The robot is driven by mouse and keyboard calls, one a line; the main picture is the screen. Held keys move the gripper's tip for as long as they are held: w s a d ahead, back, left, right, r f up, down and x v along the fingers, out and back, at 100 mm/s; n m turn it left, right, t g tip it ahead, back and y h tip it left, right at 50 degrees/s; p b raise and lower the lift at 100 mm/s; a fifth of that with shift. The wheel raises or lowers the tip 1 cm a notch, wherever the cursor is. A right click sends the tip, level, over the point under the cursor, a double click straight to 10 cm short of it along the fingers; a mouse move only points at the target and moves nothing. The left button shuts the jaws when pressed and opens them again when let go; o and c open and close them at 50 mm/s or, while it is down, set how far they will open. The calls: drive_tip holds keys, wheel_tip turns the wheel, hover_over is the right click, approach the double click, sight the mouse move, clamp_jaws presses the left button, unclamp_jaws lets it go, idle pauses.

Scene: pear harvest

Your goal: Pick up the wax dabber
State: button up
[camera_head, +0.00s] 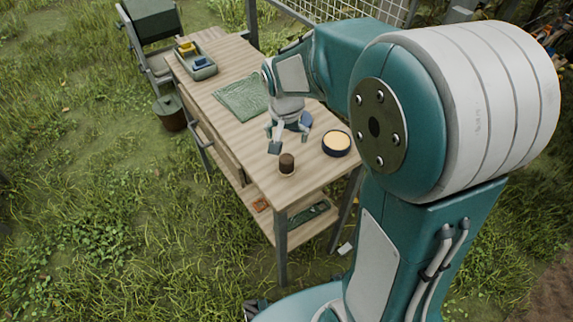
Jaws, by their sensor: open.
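A small dark brown stubby piece with a paler base (287,163), which looks like the wax dabber, stands on the wooden workbench (240,130) near its front end. My gripper (288,143) points down over the bench with its fingers spread and nothing visible between them. It is just behind the brown piece and appears apart from it. The exact height of the fingertips above the bench is hard to tell.
A round dark tin with pale yellow wax (336,142) sits right of the brown piece. A blue item (305,121) is partly hidden behind my gripper. A bucket (170,112) stands left on the grass.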

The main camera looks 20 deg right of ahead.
sight(286, 158)
drive_tip(key=f, duration=0.4)
drive_tip(key=w+f, duration=0.1)
drive_tip(key=f, duration=0.1)
drive_tip(key=shift+d, duration=0.15)
wheel_tip(286, 158, down, 5)
drive_tip(key=shift+f, duration=0.1)
drive_tip(key=shift+c, duration=0.3)
drive_tip(key=c, duration=1.3)
drive_tip(key=shift+w+r, duration=0.1)
drive_tip(key=shift+r, duration=0.6)
drive_tip(key=s+r, duration=0.8)
drive_tip(key=s, duration=0.1)
drive_tip(key=s+r, duration=0.3)
drive_tip(key=s, duration=0.2)
drive_tip(key=shift+s+r, duration=0.1)
drive_tip(key=shift+r, duration=0.3)
